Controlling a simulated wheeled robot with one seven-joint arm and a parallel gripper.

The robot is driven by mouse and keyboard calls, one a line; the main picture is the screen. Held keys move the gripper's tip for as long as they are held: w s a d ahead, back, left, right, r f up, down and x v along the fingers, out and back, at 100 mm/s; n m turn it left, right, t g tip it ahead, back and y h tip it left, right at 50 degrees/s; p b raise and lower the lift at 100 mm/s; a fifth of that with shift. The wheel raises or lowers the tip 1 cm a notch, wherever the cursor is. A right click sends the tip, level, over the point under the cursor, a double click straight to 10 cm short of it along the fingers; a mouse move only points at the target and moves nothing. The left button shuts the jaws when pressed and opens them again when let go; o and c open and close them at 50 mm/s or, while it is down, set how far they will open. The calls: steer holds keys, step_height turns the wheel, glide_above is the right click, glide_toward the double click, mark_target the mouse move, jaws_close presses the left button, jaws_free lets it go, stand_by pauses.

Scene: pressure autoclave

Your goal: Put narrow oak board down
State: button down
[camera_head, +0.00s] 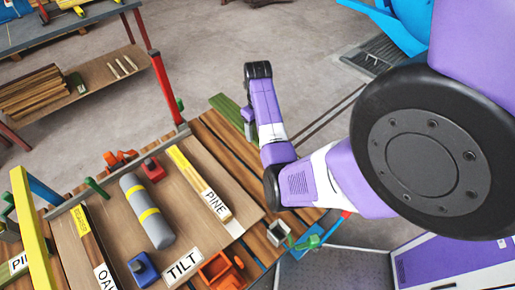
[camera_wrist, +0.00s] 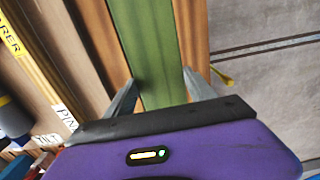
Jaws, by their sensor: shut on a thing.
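A narrow green board (camera_wrist: 152,45) runs lengthwise between the two grey fingers of my gripper (camera_wrist: 162,90) in the wrist view. The fingers are shut on its sides. In the head view one end of the green board (camera_head: 222,104) shows beyond the slatted table's edge, and my arm hides much of the gripper. I cannot tell if the board touches the slats below it. No oak marking shows on it. A separate board labelled OAK (camera_head: 92,235) lies at the left of the table.
The slatted table (camera_head: 205,127) carries a PINE-labelled board (camera_head: 198,180), a grey cylinder with yellow bands (camera_head: 147,212), a TILT sign (camera_head: 183,267) and red, blue and orange clamps. A rack (camera_head: 85,75) with stacked wood stands at the back left. Open floor (camera_head: 215,60) lies beyond.

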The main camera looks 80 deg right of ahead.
step_height(320, 180, down, 10)
steer(key=shift+f, duration=0.1)
stand_by(0.4)
steer(key=shift+f, duration=0.1)
steer(key=shift+c, duration=1.6)
jaws_free()
steer(key=shift+f, duration=0.1)
